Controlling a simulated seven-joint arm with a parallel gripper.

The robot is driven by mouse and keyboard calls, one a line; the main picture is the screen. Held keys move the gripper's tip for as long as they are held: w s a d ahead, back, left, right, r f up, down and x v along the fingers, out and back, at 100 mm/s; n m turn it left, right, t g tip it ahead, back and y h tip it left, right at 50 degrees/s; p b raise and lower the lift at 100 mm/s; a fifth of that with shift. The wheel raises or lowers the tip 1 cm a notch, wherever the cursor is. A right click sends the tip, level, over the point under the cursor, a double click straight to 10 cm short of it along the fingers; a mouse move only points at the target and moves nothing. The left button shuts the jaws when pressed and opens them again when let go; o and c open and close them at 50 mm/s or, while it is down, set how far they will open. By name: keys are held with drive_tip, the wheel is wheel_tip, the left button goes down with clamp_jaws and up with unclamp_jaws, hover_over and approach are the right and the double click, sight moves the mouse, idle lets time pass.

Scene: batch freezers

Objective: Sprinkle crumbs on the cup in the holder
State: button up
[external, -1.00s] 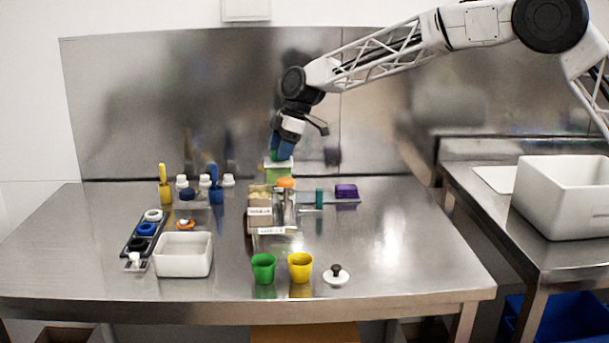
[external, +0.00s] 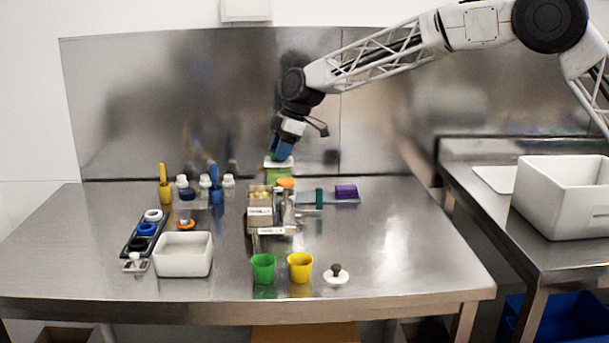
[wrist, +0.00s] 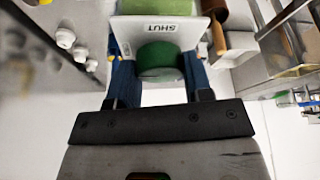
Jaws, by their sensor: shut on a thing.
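My gripper (external: 280,157) is at the back middle of the table, pointing down, with blue fingers. In the wrist view its fingers (wrist: 160,80) are on either side of a dark green round knob (wrist: 160,57), shut on it. The knob sits against a white plate (wrist: 128,32) with the word SHUT upside down. A light green body (external: 278,175) is below the gripper. A small orange piece (external: 286,183) is just in front of it. A box with pale contents (external: 260,213) stands in front. I cannot tell which thing is the cup in the holder.
A green cup (external: 263,268) and a yellow cup (external: 300,267) stand at the front, beside a white lid (external: 336,274). A white tub (external: 183,255) is at left. Yellow (external: 165,185) and blue-handled (external: 215,185) tools stand behind it.

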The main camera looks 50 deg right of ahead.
drive_tip(key=shift+m, duration=0.3)
drive_tip(key=m+t+h, duration=0.1)
drive_tip(key=m, duration=0.2)
drive_tip(key=shift+s+a+m, duration=0.1)
drive_tip(key=shift+m, duration=0.3)
drive_tip(key=m+h, duration=0.1)
drive_tip(key=m, duration=0.3)
drive_tip(key=shift+a+t+h, duration=0.1)
drive_tip(key=shift+t+h, duration=0.3)
drive_tip(key=m+h, duration=0.2)
drive_tip(key=m, duration=0.3)
drive_tip(key=shift+a, duration=0.1)
drive_tip(key=shift+m+h, duration=0.7)
drive_tip(key=shift+m, duration=1.4)
drive_tip(key=o, duration=0.9)
